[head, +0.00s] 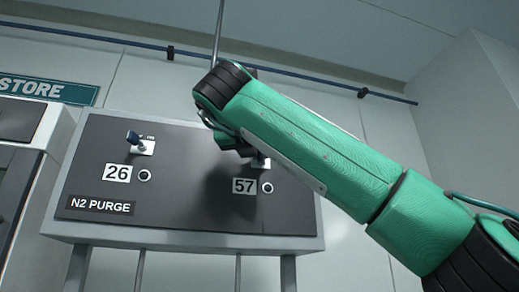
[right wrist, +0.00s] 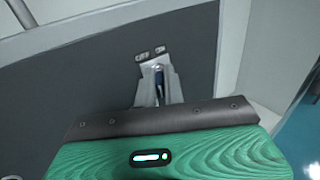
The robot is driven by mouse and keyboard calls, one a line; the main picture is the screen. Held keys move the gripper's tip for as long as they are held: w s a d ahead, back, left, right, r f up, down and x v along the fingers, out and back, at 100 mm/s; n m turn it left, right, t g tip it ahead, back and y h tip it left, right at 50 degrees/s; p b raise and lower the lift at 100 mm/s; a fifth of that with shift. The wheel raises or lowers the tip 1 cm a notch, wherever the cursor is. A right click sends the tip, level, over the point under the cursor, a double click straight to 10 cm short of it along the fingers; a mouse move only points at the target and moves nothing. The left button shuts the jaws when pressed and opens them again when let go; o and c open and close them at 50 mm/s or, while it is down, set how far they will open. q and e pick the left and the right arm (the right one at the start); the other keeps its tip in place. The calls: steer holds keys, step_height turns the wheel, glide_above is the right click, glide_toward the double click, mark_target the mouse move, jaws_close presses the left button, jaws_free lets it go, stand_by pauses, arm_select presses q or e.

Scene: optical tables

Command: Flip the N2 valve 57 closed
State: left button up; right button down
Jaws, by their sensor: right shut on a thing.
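The N2 valve 57 sits on the right half of the dark N2 PURGE panel (head: 205,222), above its "57" label (head: 244,186). In the head view my right gripper (head: 240,150) mostly hides it; only part of its pale plate (head: 261,163) shows. In the right wrist view its small dark blue lever (right wrist: 160,80) stands between the fingers, below the OFF and ON marks. My right gripper (right wrist: 160,93) is shut on that lever. Which mark the lever points to I cannot tell. My left gripper is not in view.
Valve 26 (head: 136,143), with a blue lever, is to the left on the same panel. A round fitting (head: 267,188) sits beside the 57 label. A thin upright rod (head: 217,35) and a blue wall pipe (head: 110,39) are behind. A grey cabinet (head: 22,135) stands at far left.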

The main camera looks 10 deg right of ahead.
stand_by(0.4)
steer(key=c, duration=1.5)
jaws_free()
steer(key=shift+s+a, duration=0.15)
steer(key=shift+s, duration=0.05)
steer(key=b+v, duration=0.5)
steer(key=v, duration=0.8)
steer(key=shift+a+f, duration=0.1)
steer(key=shift+a, duration=0.05)
